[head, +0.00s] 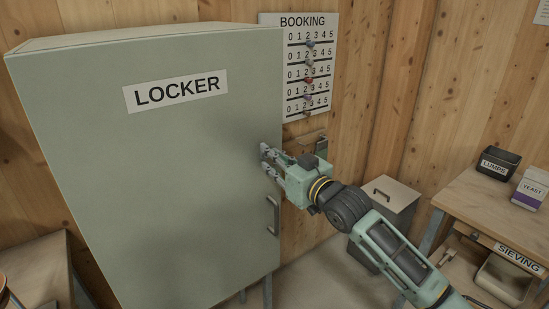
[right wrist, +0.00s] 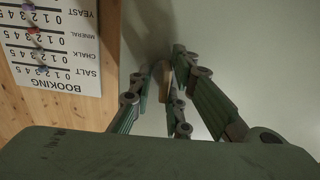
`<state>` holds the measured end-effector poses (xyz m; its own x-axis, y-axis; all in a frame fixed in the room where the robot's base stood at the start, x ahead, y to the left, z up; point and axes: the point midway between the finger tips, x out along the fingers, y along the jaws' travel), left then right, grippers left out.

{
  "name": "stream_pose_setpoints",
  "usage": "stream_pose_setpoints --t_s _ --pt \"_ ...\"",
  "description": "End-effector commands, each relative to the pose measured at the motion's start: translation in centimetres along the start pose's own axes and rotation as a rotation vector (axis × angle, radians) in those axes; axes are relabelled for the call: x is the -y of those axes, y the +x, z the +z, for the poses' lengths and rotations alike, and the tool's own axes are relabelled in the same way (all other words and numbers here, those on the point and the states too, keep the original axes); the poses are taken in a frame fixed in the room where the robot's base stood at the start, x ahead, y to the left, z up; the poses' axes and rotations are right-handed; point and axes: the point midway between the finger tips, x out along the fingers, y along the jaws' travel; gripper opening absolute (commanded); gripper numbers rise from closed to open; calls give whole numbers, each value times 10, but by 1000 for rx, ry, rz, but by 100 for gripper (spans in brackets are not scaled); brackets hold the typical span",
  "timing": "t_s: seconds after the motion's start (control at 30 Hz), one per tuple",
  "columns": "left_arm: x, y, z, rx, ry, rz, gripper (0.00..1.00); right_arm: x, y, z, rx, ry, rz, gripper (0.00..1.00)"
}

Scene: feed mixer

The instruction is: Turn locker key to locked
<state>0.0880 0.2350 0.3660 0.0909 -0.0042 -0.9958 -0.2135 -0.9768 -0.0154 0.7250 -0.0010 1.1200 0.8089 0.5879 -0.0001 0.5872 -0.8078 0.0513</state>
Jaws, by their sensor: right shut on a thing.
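The grey-green locker (head: 150,190) stands at the left of the head view with its door closed and a LOCKER label (head: 175,91) on it. My right gripper (head: 267,160) is at the right side of the locker door, above the door handle (head: 273,216). It is shut on the locker key. In the right wrist view a small tan piece, which looks like the key (right wrist: 164,82), shows between the fingers (right wrist: 172,88) against the door. The fingers hide most of the key, so I cannot tell which way it is turned. My left gripper is not in view.
A BOOKING board (head: 309,66) with several coloured sliders hangs on the wooden wall right of the locker. A grey bin (head: 394,205) stands behind my right arm. A wooden table (head: 480,205) at the right carries a black LUMPS box (head: 497,164) and a YEAST box (head: 530,188).

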Motion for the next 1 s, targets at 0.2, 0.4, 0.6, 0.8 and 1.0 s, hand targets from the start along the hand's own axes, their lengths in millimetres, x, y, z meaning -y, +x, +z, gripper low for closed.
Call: stream_pose_setpoints --t_s 0.2,0.4,0.6,0.8,1.0 --pt "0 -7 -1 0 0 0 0 -1 0 -3 1 -136 1 0" --pt "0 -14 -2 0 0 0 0 0 0 -4 1 -316 0 0" --pt "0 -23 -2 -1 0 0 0 0 0 -5 1 -507 1 0" --pt "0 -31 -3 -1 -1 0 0 1 0 -6 1 -697 0 0" --pt "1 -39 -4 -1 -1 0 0 2 0 -6 1 -888 -1 0"
